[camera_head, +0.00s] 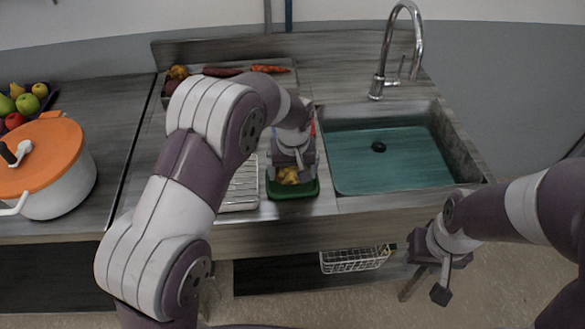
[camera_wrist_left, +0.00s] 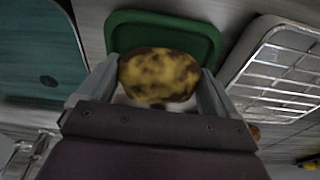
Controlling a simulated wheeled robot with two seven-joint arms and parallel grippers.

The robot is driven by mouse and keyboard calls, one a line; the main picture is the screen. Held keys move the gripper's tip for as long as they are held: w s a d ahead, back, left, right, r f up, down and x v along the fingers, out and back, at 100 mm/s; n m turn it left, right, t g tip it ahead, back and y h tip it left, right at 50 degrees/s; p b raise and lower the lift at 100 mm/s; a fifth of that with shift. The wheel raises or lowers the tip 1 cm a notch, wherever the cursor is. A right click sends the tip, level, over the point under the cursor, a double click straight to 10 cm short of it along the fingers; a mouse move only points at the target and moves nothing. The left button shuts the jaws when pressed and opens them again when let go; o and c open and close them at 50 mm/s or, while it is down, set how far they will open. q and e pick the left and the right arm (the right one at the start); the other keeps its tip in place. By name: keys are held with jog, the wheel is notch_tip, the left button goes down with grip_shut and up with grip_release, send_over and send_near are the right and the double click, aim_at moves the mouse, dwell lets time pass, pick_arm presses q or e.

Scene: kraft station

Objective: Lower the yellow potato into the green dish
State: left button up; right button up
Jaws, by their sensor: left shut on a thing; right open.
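The yellow potato (camera_wrist_left: 160,76), mottled with brown, is between the fingers of my left gripper (camera_wrist_left: 158,85) in the left wrist view. In the head view my left gripper (camera_head: 291,168) points down at the counter's front, with the potato (camera_head: 288,176) at its tips. The green dish (camera_head: 292,190) is just under the potato; its green rim also shows behind the potato in the left wrist view (camera_wrist_left: 165,22). Whether the potato touches the dish I cannot tell. My right gripper (camera_head: 440,275) is open and empty, in front of the counter at the right.
A metal wire rack (camera_head: 241,187) lies directly left of the dish. A sink (camera_head: 390,158) with a tall tap (camera_head: 400,50) is to the right. A white pot with an orange lid (camera_head: 42,157) stands at the left. A tray of vegetables (camera_head: 230,74) is behind my left arm.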

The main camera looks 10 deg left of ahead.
pick_arm(q)
jog(key=shift+f+b, duration=0.45)
jog(key=shift+f, duration=0.4)
dwell(0.4)
jog(key=o, duration=0.8)
